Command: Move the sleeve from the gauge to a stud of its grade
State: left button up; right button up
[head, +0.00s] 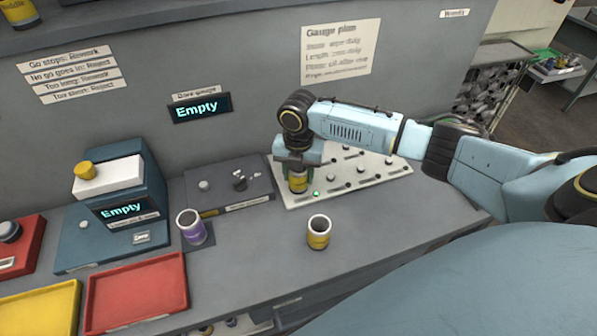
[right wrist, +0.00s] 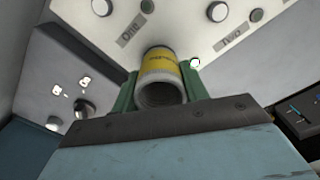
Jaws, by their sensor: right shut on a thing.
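My right gripper (head: 297,172) is shut on a grey sleeve with a yellow band (head: 298,183), at the left part of the white stud board (head: 345,198). In the right wrist view the sleeve (right wrist: 162,72) sits between the green fingers (right wrist: 160,88), its open end facing the camera. The board (right wrist: 180,22) there shows studs and the labels "One" and "Two". I cannot tell whether the sleeve is around a stud. The dark bore gauge (head: 215,205) stands left of the board without a sleeve; its display (head: 199,107) reads "Empty". My left gripper is out of view.
A purple-banded sleeve (head: 191,228) and another yellow-banded sleeve (head: 319,232) stand on the grey bench. A blue device (head: 110,245) also reads "Empty". Red (head: 137,292) and yellow (head: 40,310) trays lie at front left. A green light (head: 316,193) shows beside the held sleeve.

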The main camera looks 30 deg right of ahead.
jog(key=o, duration=1.3)
jog(key=shift+f, duration=0.1)
notch_tip(320, 180, up, 14)
jog(key=shift+f+p, duration=0.25)
jog(key=shift+p, duration=0.05)
